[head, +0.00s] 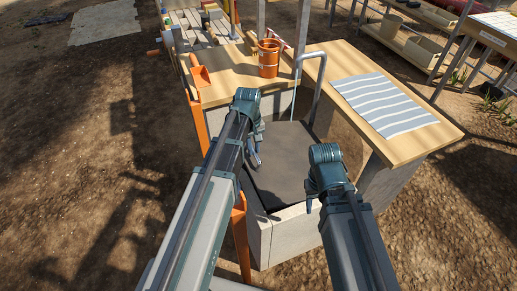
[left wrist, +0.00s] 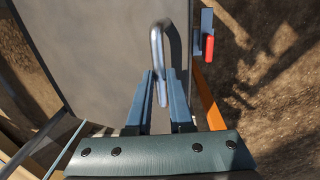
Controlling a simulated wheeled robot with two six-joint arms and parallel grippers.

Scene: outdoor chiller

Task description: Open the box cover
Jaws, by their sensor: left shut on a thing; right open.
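The dark grey box cover (head: 281,178) lies over the pale box (head: 288,238) in the middle of the head view, and it looks closed. It fills the upper left of the left wrist view as a grey panel (left wrist: 95,50). A metal loop handle (left wrist: 157,42) stands out from it. My left gripper (head: 255,158) is over the cover; in the left wrist view its two fingers (left wrist: 160,95) are shut on the handle. My right gripper (head: 311,206) is open and empty near the cover's front right edge.
A wooden counter wraps the back and right of the box, with an orange pot (head: 269,58), a curved metal tap (head: 318,72) and a striped cloth (head: 384,103). An orange scoop (head: 201,77) is at the left. Bare ground lies left and in front.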

